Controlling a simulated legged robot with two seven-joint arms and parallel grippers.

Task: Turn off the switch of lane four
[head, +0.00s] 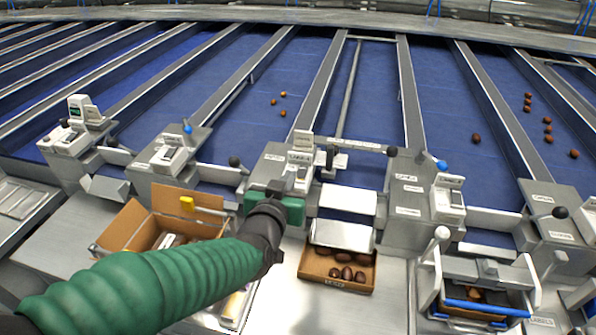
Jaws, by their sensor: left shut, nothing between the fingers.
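A row of grey lane control boxes runs across the view, each with a white switch unit on top. My left gripper (284,186) is in front of the middle box (266,172), with its fingers shut and empty, pointing at the box's face. The white switch unit (301,147) of that box stands just beyond the fingertips; I cannot tell if they touch. Other boxes stand at left (172,155), far left (68,141), right (407,190) and far right (562,202). The labels are too small to read, so lane numbers are unclear. My right gripper is out of view.
Blue lanes (370,120) with grey dividers lie behind the boxes, some carrying dates. An open cardboard box (137,228) stands at left. A carton of dates (352,287) sits below the middle chute. A blue-edged tray (482,308) is at right. Ball-ended levers project between boxes.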

